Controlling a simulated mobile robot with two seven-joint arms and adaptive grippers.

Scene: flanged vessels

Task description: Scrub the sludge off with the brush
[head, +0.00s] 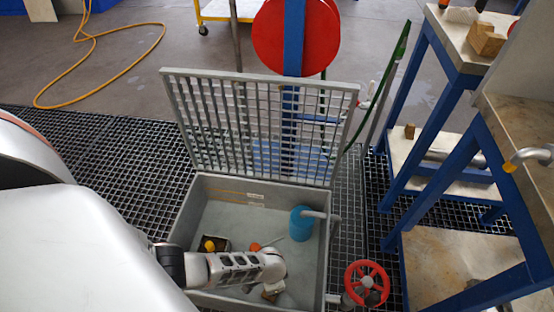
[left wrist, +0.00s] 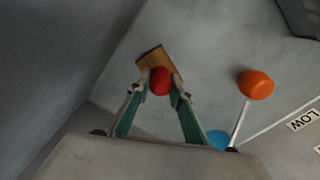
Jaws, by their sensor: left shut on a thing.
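My left arm reaches down into a grey open pit (head: 188,222) in the head view. My left gripper (left wrist: 158,84) is shut on the red knob of the brush, between its green-sided fingers in the left wrist view. The brush's wooden block (left wrist: 150,62) shows just beyond the fingertips. In the head view my wrist hides most of the gripper and brush; a small tan piece (head: 272,291) shows below it. I cannot make out the sludge clearly, nor whether the brush touches the pit's surface. My right gripper is not in view.
A blue pump (head: 300,224) with a grey pipe stands at the pit's right; an orange float (left wrist: 255,84) is near it. A dark thing with a yellow top (head: 209,246) lies at the pit's left. The raised grate (head: 262,122) stands behind; a red handwheel (head: 367,284) is right.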

